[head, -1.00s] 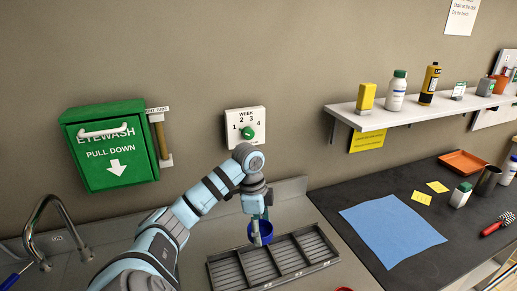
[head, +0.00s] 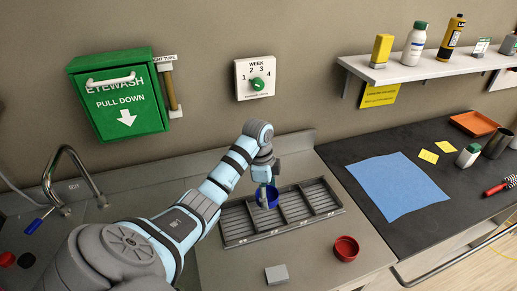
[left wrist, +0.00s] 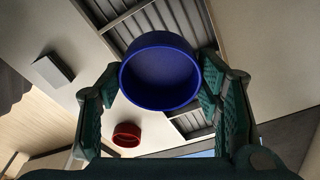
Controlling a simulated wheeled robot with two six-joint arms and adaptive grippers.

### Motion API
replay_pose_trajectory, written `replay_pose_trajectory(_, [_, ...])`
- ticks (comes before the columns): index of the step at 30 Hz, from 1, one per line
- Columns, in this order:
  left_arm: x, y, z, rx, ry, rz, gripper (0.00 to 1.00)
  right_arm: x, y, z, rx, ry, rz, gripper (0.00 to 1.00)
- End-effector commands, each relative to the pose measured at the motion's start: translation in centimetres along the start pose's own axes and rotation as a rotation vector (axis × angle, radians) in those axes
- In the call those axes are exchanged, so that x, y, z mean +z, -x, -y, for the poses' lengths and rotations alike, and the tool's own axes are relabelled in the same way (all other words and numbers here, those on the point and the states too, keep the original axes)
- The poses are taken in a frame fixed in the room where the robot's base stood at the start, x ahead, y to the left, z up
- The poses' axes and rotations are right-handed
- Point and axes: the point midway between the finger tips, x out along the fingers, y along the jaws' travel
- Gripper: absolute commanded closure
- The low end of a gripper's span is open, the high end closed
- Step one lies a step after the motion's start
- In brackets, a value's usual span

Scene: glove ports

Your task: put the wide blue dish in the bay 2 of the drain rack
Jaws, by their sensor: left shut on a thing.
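The wide blue dish (head: 268,200) is held by my left gripper (head: 265,186), whose fingers pinch it at opposite sides. In the left wrist view the dish (left wrist: 160,75) sits between the two green-padded fingers (left wrist: 160,95), mouth facing the camera and empty. The drain rack (head: 238,222) is a dark grey slatted tray with divided bays. The dish appears over its back part, left of the middle; I cannot tell its exact height. The rack also shows behind the dish in the left wrist view (left wrist: 128,22). My right gripper is not in view.
A red bowl (head: 346,248) and a grey block (head: 277,274) stand on the counter in front of the rack. A tap (head: 70,180) is at left. A blue sheet (head: 397,186) lies on the dark bench at right. The wall dial (head: 256,84) hangs behind.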

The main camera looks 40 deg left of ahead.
Motion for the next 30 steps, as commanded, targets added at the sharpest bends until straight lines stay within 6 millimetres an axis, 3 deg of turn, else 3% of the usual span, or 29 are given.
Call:
replay_pose_trajectory(8, [0.9, -3.0, -0.1, 0.0, 0.009, 0.0, 0.56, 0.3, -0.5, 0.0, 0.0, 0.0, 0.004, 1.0])
replay_pose_trajectory(11, [1.5, -5.3, -0.1, -0.001, 0.015, 0.0, 0.56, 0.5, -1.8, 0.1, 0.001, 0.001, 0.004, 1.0])
replay_pose_trajectory(15, [1.7, -8.3, 0.0, -0.003, 0.012, -0.001, 0.56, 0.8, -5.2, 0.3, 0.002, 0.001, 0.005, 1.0])
replay_pose_trajectory(20, [1.7, -8.0, 0.0, -0.002, 0.011, 0.0, 0.62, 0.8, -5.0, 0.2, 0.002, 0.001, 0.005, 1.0])
replay_pose_trajectory(28, [1.7, -8.2, 0.0, -0.001, 0.012, -0.001, 0.63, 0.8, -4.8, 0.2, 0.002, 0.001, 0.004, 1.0])
replay_pose_trajectory(29, [1.7, -8.2, 0.0, -0.001, 0.012, -0.001, 0.38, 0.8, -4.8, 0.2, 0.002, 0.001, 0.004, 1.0])
replay_pose_trajectory(30, [1.7, -8.2, 0.0, -0.002, 0.012, -0.001, 0.33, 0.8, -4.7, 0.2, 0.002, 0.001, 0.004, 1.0])
